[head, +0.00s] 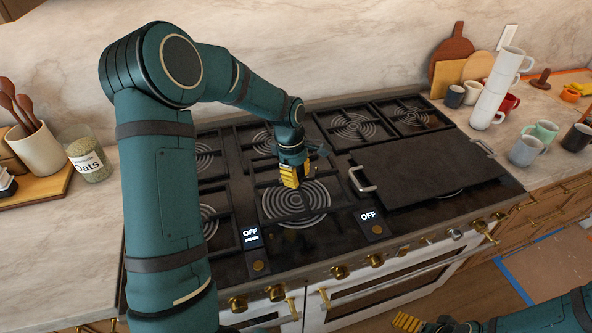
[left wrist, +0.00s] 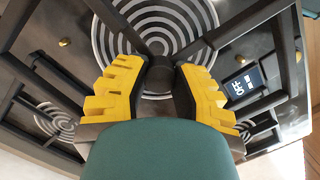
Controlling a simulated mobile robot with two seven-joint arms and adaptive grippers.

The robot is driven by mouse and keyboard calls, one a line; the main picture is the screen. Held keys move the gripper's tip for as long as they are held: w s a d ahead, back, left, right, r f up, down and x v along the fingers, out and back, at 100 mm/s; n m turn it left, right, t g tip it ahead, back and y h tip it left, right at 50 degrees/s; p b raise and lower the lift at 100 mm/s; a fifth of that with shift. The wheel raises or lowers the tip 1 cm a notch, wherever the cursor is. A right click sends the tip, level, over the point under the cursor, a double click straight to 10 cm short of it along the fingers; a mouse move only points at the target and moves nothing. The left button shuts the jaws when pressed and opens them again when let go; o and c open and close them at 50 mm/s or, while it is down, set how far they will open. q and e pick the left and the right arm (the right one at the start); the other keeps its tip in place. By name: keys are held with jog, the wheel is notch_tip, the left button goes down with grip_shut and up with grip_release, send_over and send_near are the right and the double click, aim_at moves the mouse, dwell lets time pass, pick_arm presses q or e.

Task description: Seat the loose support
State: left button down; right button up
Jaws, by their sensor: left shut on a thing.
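My left gripper (head: 291,175) points down over the front middle burner of the cooktop. In the left wrist view its yellow fingers (left wrist: 160,85) are shut on a dark part of a black pan support (left wrist: 160,72), where its bars meet over the spiral burner. The support's dark bars fan out from there over the burner rings. Whether its feet touch the cooktop all round cannot be told. My right gripper (head: 415,323) is at the bottom edge of the head view, low in front of the range, partly cut off; its jaw state is unclear.
A dark griddle plate (head: 430,165) with metal handles covers the right front of the cooktop. Display panels reading OFF (head: 368,215) sit along the front. Stacked cups (head: 492,95) and mugs stand on the right counter. An oats jar (head: 88,160) and utensil crock (head: 38,150) stand left.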

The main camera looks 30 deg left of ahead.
aim_at(297, 200)
pick_arm(q)
jog(key=shift+w+a+r+n, duration=0.1)
jog(key=shift+w+a+n, duration=0.05)
jog(key=shift+a+n, duration=0.15)
jog(key=shift+d, duration=0.1)
jog(key=shift+f+b, duration=1.1)
jog(key=shift+f, duration=0.45)
jog(key=shift+f+b, duration=0.85)
jog(key=shift+f, duration=0.5)
jog(key=shift+f+b, duration=0.55)
jog(key=shift+f, duration=0.55)
jog(key=c, duration=0.8)
grip_release()
jog(key=shift+o, duration=0.2)
